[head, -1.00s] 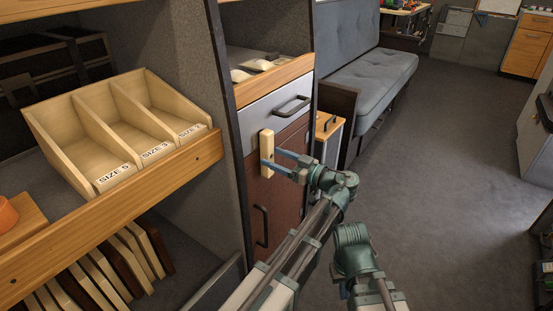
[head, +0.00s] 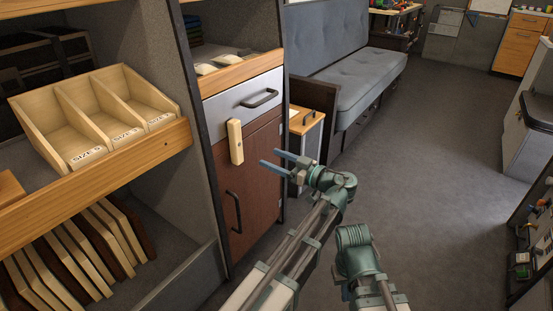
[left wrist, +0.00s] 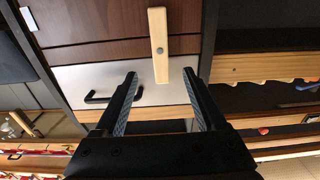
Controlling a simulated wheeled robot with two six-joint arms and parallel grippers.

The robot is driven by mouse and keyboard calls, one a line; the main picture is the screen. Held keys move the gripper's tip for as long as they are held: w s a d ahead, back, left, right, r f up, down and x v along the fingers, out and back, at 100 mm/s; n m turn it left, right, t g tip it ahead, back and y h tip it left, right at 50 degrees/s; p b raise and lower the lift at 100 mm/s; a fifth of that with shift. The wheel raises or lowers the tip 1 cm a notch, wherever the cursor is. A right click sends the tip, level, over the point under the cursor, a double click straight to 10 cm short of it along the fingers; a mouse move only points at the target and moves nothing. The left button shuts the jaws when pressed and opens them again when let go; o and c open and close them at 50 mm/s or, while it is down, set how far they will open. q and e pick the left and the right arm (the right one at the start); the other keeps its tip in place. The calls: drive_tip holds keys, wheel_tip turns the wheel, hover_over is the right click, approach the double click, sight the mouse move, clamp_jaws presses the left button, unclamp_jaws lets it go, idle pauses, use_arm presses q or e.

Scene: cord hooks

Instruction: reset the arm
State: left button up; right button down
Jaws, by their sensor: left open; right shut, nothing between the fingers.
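My left gripper (head: 277,159) is open and empty, with its fingers pointing toward the cabinet front in the head view. A pale wooden piece (head: 235,141) is on the front of the cabinet, across the join of the grey drawer and the brown door, apart from the fingertips. In the left wrist view the same wooden piece (left wrist: 159,45) shows ahead of the two open fingers, with a dark round spot on it. My right arm (head: 357,256) shows low in the head view, but its fingers are hidden.
The grey drawer (head: 238,105) has a dark handle, and the brown door (head: 250,185) has another. A wooden tray with three compartments (head: 90,115) sits on the left shelf, above several upright boards (head: 75,250). A grey sofa (head: 350,75) stands behind. The floor (head: 440,190) at right is clear.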

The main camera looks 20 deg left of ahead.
use_arm(q)
drive_tip(key=s+a+f+m+g+h, duration=0.1)
drive_tip(key=s+f+m+g+h, duration=0.1)
drive_tip(key=s+f+m+h, duration=0.6)
drive_tip(key=s+a+f+m+g+h, duration=0.15)
drive_tip(key=s+f+g+h, duration=0.35)
drive_tip(key=f, duration=0.6)
drive_tip(key=s+d+r+m+t+h+p, duration=0.1)
drive_tip(key=s+d+m+p, duration=0.1)
drive_tip(key=s+d+m, duration=0.5)
drive_tip(key=s+d+m+h+p, duration=0.2)
drive_tip(key=s+d, duration=0.2)
drive_tip(key=d, duration=0.6)
wheel_tip(320, 180, up, 38)
drive_tip(key=p, duration=3.7)
drive_tip(key=shift+f, duration=0.15)
